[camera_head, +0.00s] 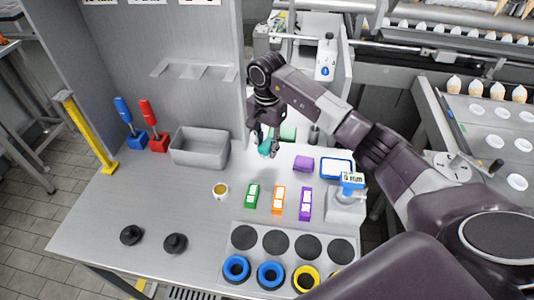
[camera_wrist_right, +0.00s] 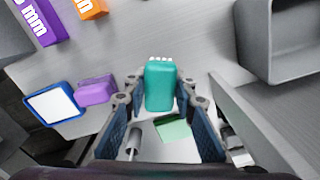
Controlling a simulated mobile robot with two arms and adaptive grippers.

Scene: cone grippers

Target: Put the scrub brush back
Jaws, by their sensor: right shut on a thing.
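The scrub brush (camera_wrist_right: 160,88) is a teal block with white bristles at its far end. My right gripper (camera_wrist_right: 155,95) has its blue-padded fingers on both sides of it and is shut on it. In the head view the teal brush (camera_head: 265,148) hangs under my right gripper (camera_head: 264,137), over the back part of the steel table (camera_head: 130,205). A light green flat piece (camera_wrist_right: 174,128) shows beyond the brush in the wrist view, apart from it. My left gripper is not in view.
A purple block (camera_head: 303,164) and a blue-framed pad (camera_head: 337,168) lie to the right.

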